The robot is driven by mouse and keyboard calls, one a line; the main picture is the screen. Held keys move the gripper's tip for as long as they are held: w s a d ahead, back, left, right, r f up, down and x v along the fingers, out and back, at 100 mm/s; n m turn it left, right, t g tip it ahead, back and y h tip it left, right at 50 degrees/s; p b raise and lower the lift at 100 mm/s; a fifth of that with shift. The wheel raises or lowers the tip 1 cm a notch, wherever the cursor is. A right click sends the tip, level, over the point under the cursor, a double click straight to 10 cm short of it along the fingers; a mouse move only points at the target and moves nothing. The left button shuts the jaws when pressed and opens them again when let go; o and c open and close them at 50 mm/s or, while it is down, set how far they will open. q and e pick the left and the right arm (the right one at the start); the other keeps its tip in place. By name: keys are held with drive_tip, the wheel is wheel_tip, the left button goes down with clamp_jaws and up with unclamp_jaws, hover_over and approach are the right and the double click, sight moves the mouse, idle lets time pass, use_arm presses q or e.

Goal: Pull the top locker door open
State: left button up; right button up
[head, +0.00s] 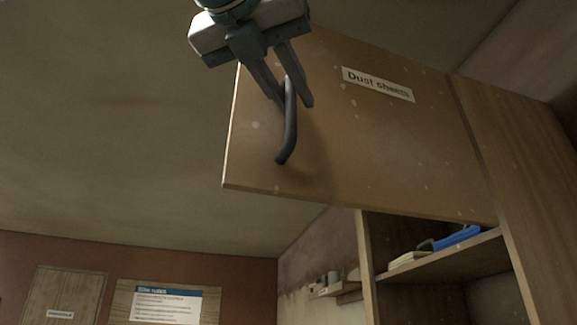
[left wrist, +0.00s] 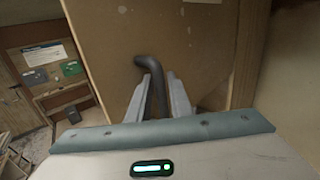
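The top locker door (head: 370,140) is a tan wooden panel labelled "Dust sheets". It stands swung open, its free edge at the left and its right side by the locker frame. It also fills the middle of the left wrist view (left wrist: 205,35). Its dark bar handle (head: 287,140) is near the free edge and shows in the left wrist view (left wrist: 151,64). My left gripper (head: 295,103) has one finger on each side of the handle and looks shut on it; the wrist view (left wrist: 157,90) shows the bar between both fingers. My right gripper is in neither view.
Below the door, the locker shelf (head: 440,262) holds a blue item (head: 458,238) and a pale one. A wooden side panel (head: 530,180) stands at the right. A sign board (head: 168,303) hangs on the far wall. The space left of the door is clear.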

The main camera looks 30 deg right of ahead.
use_arm(q)
drive_tip(key=shift+a, duration=0.1)
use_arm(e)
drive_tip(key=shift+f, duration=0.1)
